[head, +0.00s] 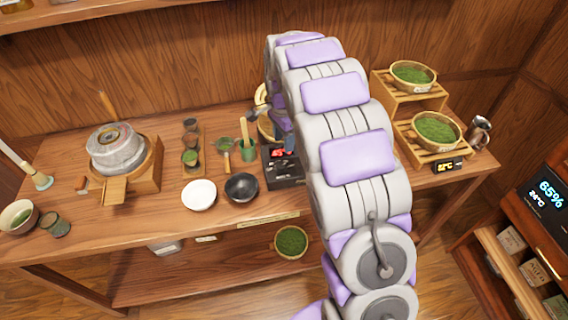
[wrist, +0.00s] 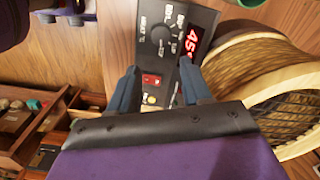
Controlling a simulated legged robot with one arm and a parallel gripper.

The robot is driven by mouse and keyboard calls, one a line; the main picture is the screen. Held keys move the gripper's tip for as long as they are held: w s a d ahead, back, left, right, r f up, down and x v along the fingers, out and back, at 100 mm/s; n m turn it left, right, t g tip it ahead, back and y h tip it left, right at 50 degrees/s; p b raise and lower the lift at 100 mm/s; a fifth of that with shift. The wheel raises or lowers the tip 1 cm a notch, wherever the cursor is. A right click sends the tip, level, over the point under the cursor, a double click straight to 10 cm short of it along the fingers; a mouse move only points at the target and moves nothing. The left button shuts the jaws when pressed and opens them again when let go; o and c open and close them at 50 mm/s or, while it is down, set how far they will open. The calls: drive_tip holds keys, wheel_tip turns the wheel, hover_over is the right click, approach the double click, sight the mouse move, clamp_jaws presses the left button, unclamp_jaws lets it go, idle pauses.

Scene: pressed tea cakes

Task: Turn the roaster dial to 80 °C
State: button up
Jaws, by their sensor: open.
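The roaster's black control box (head: 284,178) stands right of centre on the table, partly hidden by my arm. Its panel fills the top middle of the wrist view. The round dark dial (wrist: 161,41) sits there among white markings; its pointer is too small to read. The red display (wrist: 191,40) beside it begins with 45, and it glows in the head view (head: 278,153). My gripper (wrist: 158,70) is open and empty over the panel, its fingertips apart on either side of the red switch (wrist: 151,80). The dial appears beyond the fingertips; contact is not visible.
A woven basket (wrist: 285,85) is close on the right of the wrist view. A stone mill (head: 116,150) is farther left; a stepped tea rack (head: 425,128) is right.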

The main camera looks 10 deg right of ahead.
drive_tip(key=b, duration=0.1)
hover_over(281, 165)
drive_tip(key=a, duration=0.2)
drive_tip(key=f, duration=0.5)
drive_tip(key=shift+d+f, duration=0.2)
drive_tip(key=shift+f, duration=0.05)
drive_tip(key=d+f, duration=0.1)
drive_tip(key=d+f+b, duration=0.1)
drive_tip(key=f, duration=0.3)
drive_tip(key=shift+w+d, duration=0.1)
drive_tip(key=shift+d, duration=0.3)
drive_tip(key=shift+a, duration=1.1)
drive_tip(key=shift+c, duration=0.7)
drive_tip(key=shift+d, duration=0.75)
drive_tip(key=c, duration=0.5)
drive_tip(key=shift+c, duration=0.5)
drive_tip(key=shift+a, duration=0.15)
